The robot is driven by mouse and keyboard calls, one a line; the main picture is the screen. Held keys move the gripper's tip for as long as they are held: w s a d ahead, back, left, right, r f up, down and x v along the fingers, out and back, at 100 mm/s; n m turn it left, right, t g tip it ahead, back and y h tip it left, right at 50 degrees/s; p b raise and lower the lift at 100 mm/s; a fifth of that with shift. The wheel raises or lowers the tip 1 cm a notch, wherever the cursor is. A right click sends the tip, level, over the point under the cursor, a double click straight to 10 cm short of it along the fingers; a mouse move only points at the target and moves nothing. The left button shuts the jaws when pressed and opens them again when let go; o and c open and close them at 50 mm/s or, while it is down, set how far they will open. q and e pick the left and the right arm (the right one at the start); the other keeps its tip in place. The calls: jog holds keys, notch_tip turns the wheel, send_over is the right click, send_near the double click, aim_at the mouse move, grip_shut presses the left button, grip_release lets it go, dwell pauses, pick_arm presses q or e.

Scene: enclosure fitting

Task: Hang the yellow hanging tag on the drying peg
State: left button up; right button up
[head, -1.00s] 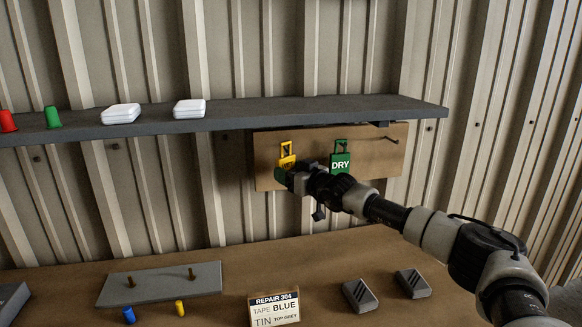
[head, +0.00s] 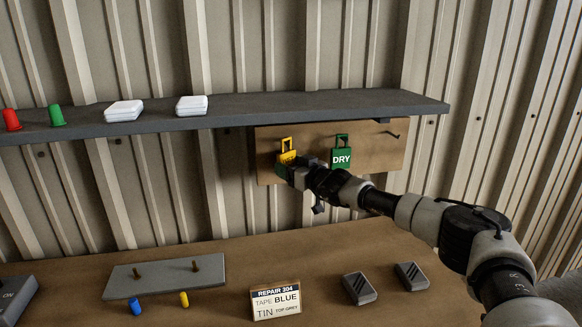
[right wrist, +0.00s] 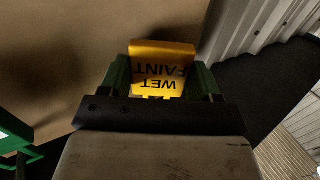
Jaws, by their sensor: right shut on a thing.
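The yellow hanging tag (head: 287,157), with a loop handle on top, is at the left part of the brown peg board (head: 372,162). My right gripper (head: 284,169) is shut on its lower body. In the right wrist view the yellow tag (right wrist: 163,70) reads WET PAINT, upside down, between green fingers (right wrist: 160,82). I cannot tell whether a peg passes through its loop. A green tag (head: 341,157) marked DRY hangs to its right. A bare peg (head: 391,134) sticks out at the board's upper right. My left gripper is not in view.
A grey shelf (head: 300,108) overhangs the board and carries white boxes (head: 191,105) and red and green cups (head: 56,116). Below, the workbench (head: 225,300) holds a grey plate with pins (head: 170,276), a REPAIR 304 card (head: 275,302) and grey blocks (head: 358,288).

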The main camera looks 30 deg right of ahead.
jog(key=o, duration=1)
jog(key=shift+c, duration=0.2)
jog(key=shift+s, duration=0.1)
jog(key=b+v, duration=0.5)
jog(key=v, duration=0.5)
jog(key=shift+s, duration=0.35)
